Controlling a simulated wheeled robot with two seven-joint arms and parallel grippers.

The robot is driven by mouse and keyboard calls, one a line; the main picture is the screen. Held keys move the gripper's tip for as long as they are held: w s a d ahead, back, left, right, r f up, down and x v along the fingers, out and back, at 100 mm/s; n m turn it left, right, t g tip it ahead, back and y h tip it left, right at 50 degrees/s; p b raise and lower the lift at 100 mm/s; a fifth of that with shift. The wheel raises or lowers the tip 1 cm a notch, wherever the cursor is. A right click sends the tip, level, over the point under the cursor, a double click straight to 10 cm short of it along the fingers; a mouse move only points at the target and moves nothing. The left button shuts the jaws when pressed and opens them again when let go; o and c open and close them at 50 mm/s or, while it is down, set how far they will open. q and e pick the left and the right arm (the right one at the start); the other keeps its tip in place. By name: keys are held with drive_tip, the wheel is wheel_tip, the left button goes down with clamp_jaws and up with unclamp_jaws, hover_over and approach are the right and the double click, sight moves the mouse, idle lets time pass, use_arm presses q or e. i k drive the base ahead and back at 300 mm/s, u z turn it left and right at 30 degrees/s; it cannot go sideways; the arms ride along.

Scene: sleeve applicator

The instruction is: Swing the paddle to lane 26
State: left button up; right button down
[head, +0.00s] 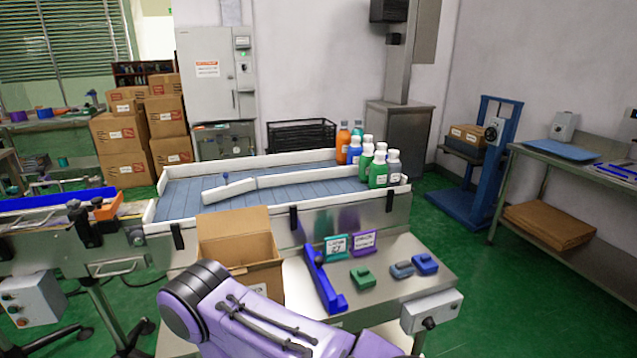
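The paddle (230,190) is a short white bar on the blue slatted conveyor (185,200). A small blue knob stands on it. Its right end meets a longer white divider rail (310,176), and its left end angles toward the near side of the belt. No marking reading lane 26 is legible. A teal card (336,246) and a purple card (363,241) stand on the steel front table; their small print is hard to read. A purple arm link of mine crosses the bottom, but neither gripper is in view.
Several orange, blue, white and green bottles (377,172) crowd the conveyor's right end. An open cardboard box (238,242) stands in front of the belt. A blue bracket (322,281) and small blocks lie on the steel table (405,250). The belt's left part is clear.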

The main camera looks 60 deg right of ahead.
sight(219, 194)
drive_tip(key=z, duration=1.1)
drive_tip(key=i, duration=0.5)
drive_tip(key=u, duration=0.05)
